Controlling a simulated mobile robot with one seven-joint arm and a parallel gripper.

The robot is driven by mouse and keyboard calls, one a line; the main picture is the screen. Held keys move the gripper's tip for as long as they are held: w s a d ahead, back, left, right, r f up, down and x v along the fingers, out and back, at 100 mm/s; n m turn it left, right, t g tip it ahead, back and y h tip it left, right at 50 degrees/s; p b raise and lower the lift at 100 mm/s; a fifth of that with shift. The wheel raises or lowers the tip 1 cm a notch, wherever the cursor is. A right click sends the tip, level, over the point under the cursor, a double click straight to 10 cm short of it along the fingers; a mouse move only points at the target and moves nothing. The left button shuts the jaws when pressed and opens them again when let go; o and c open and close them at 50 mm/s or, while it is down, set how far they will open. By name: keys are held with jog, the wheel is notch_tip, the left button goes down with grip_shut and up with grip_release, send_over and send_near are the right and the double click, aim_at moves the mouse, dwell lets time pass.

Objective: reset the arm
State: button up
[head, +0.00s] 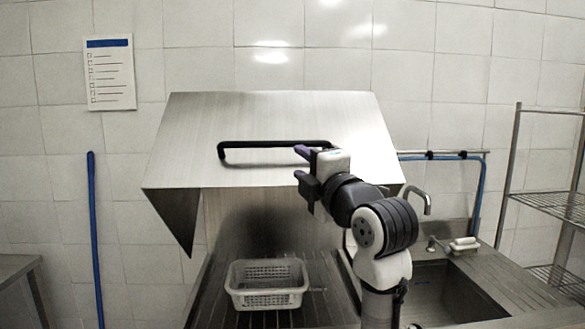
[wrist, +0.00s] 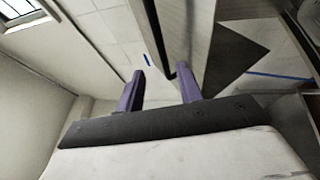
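My gripper (head: 301,164) is raised in front of the slanted steel hood, at the right end of its black handle (head: 262,144). It points left. In the wrist view its two purple fingers stand well apart, and the space between the fingertips (wrist: 161,76) holds nothing I can make out. A dark bar, probably the handle, shows close beside the right finger. I cannot tell whether they touch. My arm is bent and rises from the lower right of the head view.
The steel hood (head: 200,125) is raised over a ribbed counter with a white perforated basket (head: 268,299) on it. A sink (head: 445,290) with a tap (head: 422,198) lies right of my arm. A wire rack (head: 550,204) stands far right, a blue pole (head: 95,240) left.

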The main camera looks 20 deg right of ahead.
jog(key=shift+s+f, duration=0.1)
jog(key=shift+s, duration=0.4)
